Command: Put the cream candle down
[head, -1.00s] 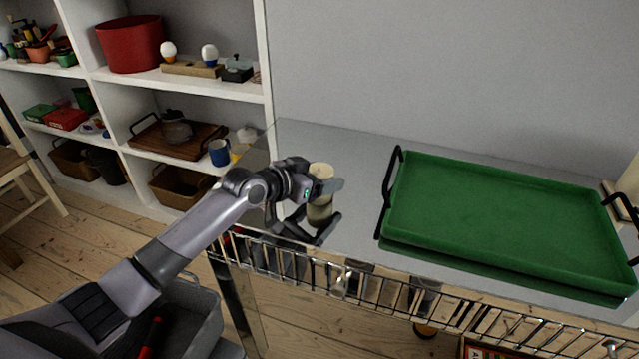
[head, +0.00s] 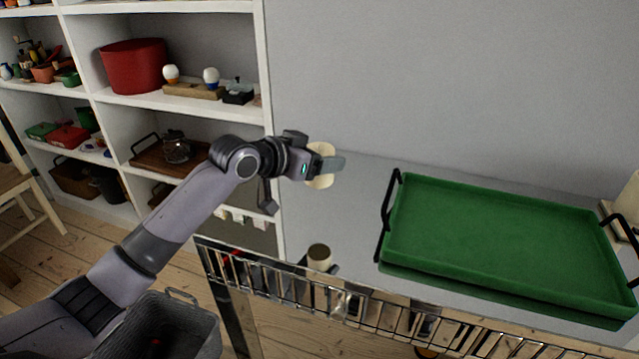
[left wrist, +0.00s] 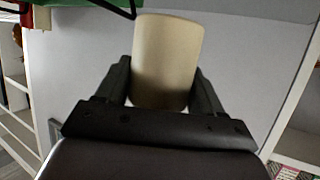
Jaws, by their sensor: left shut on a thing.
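The cream candle (head: 320,181) is a short, pale cylinder. In the head view it is held up above the left part of the glossy grey tabletop (head: 360,185), and its reflection shows lower down in that surface. My left gripper (head: 323,164) is shut on the candle, with a gap between candle and tabletop. In the left wrist view the candle (left wrist: 166,60) stands out between the two dark fingers, which press on its sides. The gripper hides part of the candle in the head view. My right gripper is not in view.
A green tray (head: 500,235) with black handles lies on the tabletop to the right. A pale object (head: 628,200) stands at the right edge. White shelves (head: 190,100) with several items stand at the left. The tabletop left of the tray is clear.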

